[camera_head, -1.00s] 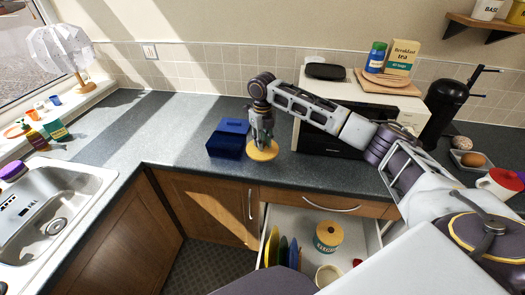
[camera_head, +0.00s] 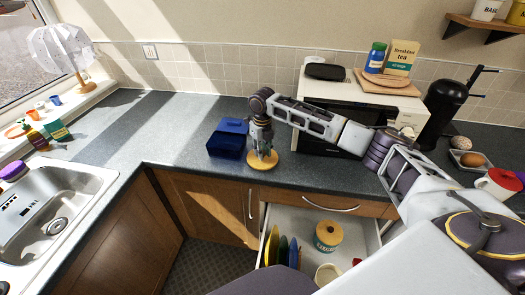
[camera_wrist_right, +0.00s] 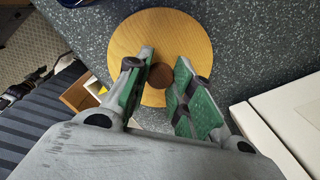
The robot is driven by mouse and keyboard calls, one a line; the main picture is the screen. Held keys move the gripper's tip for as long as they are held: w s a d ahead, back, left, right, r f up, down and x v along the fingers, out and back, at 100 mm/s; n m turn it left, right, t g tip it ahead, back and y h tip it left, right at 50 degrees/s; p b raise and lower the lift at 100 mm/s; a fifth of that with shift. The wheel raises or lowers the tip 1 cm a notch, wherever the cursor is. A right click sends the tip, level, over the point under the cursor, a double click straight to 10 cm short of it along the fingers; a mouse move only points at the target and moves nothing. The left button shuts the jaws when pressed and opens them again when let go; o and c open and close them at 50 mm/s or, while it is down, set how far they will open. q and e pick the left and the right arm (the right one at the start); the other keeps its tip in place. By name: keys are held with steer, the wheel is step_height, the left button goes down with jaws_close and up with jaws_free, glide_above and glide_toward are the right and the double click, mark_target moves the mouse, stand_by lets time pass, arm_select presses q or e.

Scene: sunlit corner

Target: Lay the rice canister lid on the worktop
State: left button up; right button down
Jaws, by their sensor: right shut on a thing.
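The round wooden lid (camera_head: 262,164) is at the worktop's front edge, flat side down, with a small dark knob (camera_wrist_right: 160,76) on top. In the right wrist view the lid (camera_wrist_right: 190,30) appears as a pale disc over the speckled worktop. My right gripper (camera_head: 262,153) points down above it, shut on the lid's knob between its green-padded fingers. I cannot tell whether the lid touches the worktop (camera_head: 185,125). A teal-banded canister (camera_head: 327,239) stands in the open drawer; its label is not legible. My left gripper is not in view.
A blue open box (camera_head: 226,146) sits just left of the lid. A white-topped appliance (camera_head: 345,90) stands behind and right. The open drawer (camera_head: 290,218) juts out below, holding plates and a cup. The worktop is clear towards the left.

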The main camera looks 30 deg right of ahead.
steer(key=c, duration=1.2)
jaws_free()
steer(key=shift+f, duration=0.1)
steer(key=shift+c, duration=0.2)
steer(key=shift+r, duration=0.2)
step_height(320, 180, up, 12)
steer(key=shift+b, duration=0.4)
steer(key=shift+f, duration=0.15)
